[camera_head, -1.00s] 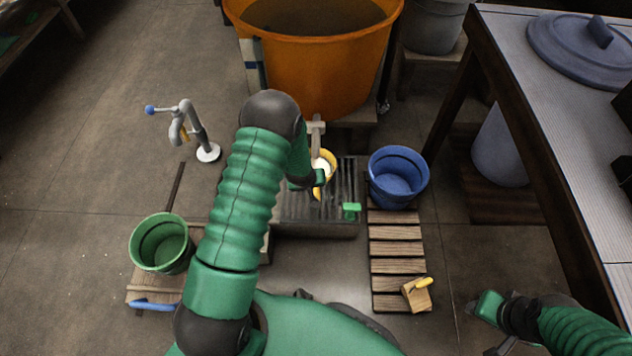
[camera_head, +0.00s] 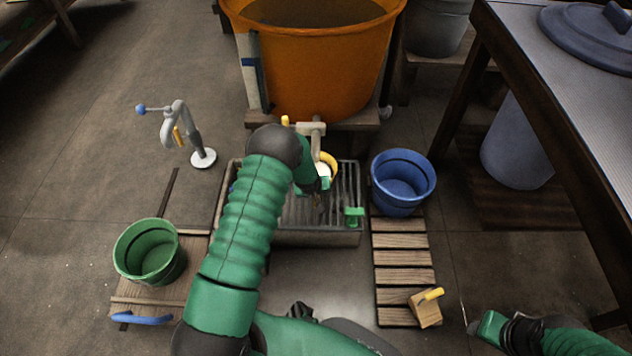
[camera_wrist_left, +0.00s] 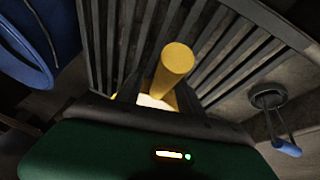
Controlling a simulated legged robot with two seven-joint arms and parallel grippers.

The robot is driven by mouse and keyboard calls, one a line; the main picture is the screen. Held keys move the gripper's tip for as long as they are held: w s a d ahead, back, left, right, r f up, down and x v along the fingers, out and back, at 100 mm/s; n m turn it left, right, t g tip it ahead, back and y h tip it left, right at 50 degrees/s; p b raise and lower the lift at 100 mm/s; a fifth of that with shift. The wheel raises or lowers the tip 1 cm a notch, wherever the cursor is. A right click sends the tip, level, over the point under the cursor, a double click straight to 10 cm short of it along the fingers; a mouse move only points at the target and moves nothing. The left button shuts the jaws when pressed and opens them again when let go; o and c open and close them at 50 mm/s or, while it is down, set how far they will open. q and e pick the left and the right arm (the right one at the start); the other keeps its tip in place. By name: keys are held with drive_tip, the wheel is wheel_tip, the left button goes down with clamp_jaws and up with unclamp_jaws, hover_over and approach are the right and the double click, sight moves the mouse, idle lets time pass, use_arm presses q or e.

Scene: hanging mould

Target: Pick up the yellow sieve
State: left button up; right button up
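The yellow sieve (camera_head: 329,160), with a white inside, is over the slatted grey grate (camera_head: 348,187) below the orange tub. My left gripper (camera_head: 319,187) is right at the sieve and hides part of it. In the left wrist view the sieve's round yellow handle (camera_wrist_left: 177,60) stands up toward the camera, with a white patch below it. The dark fingers of my left gripper (camera_wrist_left: 158,92) look apart, one on each side of the yellow part; contact cannot be made out. My right gripper (camera_head: 478,328) is low at the right, far from the sieve; its fingers are unclear.
A large orange tub (camera_head: 315,75) stands behind the grate, with a tap (camera_head: 310,128) in front of it. A blue bucket (camera_head: 402,182) is right of the grate on a wooden slat rack (camera_head: 400,257). A green bucket (camera_head: 150,252) is at left. A table (camera_head: 570,110) borders the right.

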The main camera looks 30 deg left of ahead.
use_arm(q)
clamp_jaws()
drive_tip(key=shift+r, duration=0.15)
idle(0.4)
